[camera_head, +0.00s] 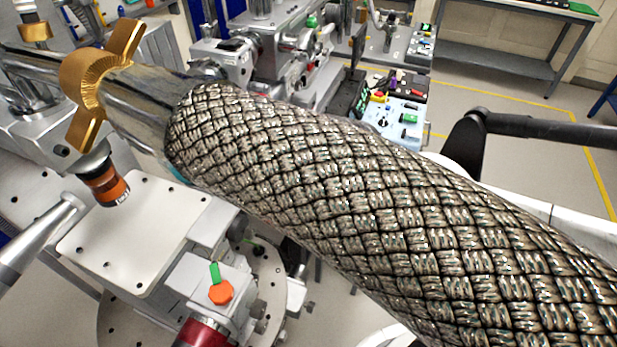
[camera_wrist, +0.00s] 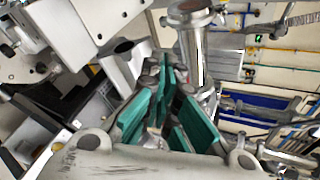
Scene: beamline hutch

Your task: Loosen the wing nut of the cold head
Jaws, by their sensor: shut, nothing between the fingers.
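A gold wing nut (camera_head: 88,80) with two broad wings stands out at the upper left of the head view, beside a shiny metal tube (camera_head: 145,105). I take the tube and the thick braided hose (camera_head: 380,200) joined to it to be part of the cold head. The hose crosses the middle of the head view and hides much behind it. My gripper (camera_wrist: 165,115), with teal finger pads, is shut and empty in the wrist view. A steel cylinder (camera_wrist: 190,55) stands just beyond the fingers. I cannot make out the wing nut in the wrist view.
A flat white plate (camera_head: 130,225) lies below the tube, with an orange-and-black knurled part (camera_head: 105,185) above it. An orange knob (camera_head: 221,292) sits at the lower middle. Instruments (camera_head: 395,115) crowd the back. Open floor (camera_head: 470,85) shows at the upper right.

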